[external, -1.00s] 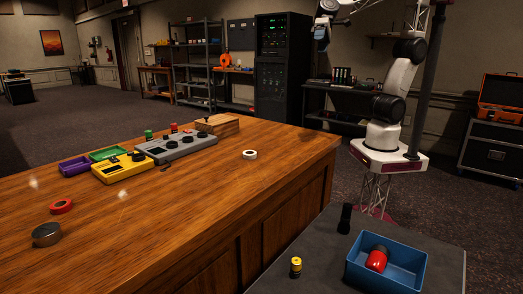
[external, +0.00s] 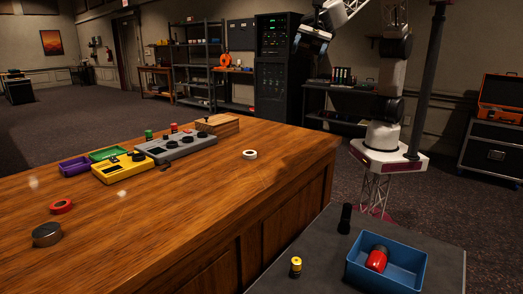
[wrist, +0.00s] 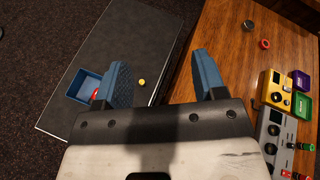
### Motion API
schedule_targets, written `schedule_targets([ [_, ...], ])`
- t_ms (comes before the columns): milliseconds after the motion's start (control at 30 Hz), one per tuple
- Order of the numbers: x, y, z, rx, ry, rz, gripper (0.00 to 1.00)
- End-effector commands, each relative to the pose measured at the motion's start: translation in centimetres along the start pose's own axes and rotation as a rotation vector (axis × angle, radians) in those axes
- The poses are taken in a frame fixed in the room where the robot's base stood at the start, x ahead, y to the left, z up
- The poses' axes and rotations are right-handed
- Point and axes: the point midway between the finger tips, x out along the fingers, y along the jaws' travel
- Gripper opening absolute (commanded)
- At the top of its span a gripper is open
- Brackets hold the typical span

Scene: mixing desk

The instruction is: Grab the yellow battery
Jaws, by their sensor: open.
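The yellow battery (external: 295,267) stands upright on the dark grey side table, to the left of the blue bin, with a black lower part. In the wrist view the battery (wrist: 142,82) is a small yellow spot on the grey top, between my two blue fingers and nearer the left one. My gripper (wrist: 163,72) is open and empty, high above the tables and far from the battery. In the external view my gripper (external: 313,43) is at the top, in front of the black rack; its fingers are hard to make out there.
The blue bin (external: 352,277) holds a red object (external: 377,258). A black cylinder (external: 345,218) stands behind it. The wooden desk (external: 200,205) carries a yellow mixer (external: 122,167), a grey mixer (external: 178,147), tape rolls and small trays. The grey top around the battery is clear.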

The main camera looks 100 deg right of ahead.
Motion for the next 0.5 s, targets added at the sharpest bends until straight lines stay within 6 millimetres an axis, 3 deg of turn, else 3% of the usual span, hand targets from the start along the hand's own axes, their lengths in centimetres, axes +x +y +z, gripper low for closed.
schedule_targets([
  [133, 3.4, 1.1, 0.3, 0.107, -0.006, -0.009, 0.64],
  [500, 8.5, 2.9, 0.8, 0.287, -0.011, -0.027, 0.64],
])
